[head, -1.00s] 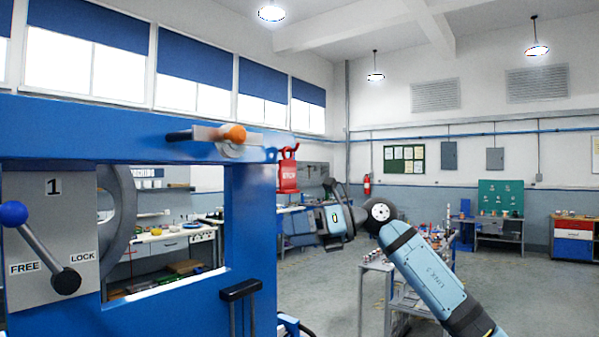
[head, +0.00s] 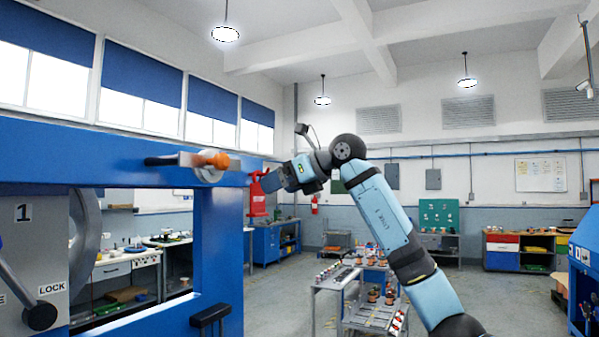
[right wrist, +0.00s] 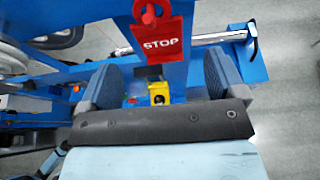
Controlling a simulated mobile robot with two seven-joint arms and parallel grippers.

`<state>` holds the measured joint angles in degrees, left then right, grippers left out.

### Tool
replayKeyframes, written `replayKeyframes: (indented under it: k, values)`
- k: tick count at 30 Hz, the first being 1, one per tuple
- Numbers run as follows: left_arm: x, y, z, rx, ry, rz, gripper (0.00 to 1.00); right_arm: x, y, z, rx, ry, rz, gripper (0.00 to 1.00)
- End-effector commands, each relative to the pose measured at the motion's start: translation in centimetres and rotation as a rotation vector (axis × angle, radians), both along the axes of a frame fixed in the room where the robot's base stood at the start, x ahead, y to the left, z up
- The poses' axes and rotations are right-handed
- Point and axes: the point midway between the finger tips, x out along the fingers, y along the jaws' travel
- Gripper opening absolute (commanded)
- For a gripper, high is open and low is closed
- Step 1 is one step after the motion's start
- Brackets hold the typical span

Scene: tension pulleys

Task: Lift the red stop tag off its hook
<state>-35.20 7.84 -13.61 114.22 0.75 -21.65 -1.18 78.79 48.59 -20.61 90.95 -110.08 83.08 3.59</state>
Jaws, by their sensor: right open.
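The red stop tag (head: 258,198) hangs at the right end of the blue frame's top beam (head: 110,155) in the head view. In the right wrist view the tag (right wrist: 163,46) reads STOP, with its red looped top (right wrist: 150,13) near the upper edge. My right gripper (head: 268,182) points left at the tag's upper part and hides some of it. In the right wrist view the right gripper (right wrist: 160,78) is open, its two dark fingers spread wide, with the tag beyond and between them. The hook is mostly hidden. My left gripper is not in view.
The beam carries an orange-knobbed latch (head: 210,160). A panel with a FREE/LOCK lever (head: 40,316) is at the left. A yellow box (right wrist: 159,92) shows below the tag in the wrist view. A parts cart (head: 375,305) stands on the floor behind my right arm.

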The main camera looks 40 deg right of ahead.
Motion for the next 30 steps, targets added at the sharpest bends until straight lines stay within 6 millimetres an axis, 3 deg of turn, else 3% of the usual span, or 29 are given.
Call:
replayKeyframes:
  k: [3,10,24,30]
  values:
    - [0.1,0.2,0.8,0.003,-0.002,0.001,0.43,2.1,0.9,-0.8,0.001,0.003,0.002,0.89]
    - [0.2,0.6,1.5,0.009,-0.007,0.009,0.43,4.9,2.1,-2.1,0.002,0.001,0.003,0.89]
    - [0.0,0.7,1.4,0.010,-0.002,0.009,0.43,6.0,2.5,-2.7,0.000,0.000,0.001,0.89]
    - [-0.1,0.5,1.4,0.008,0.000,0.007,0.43,6.0,2.5,-2.7,0.000,0.000,0.001,0.43]
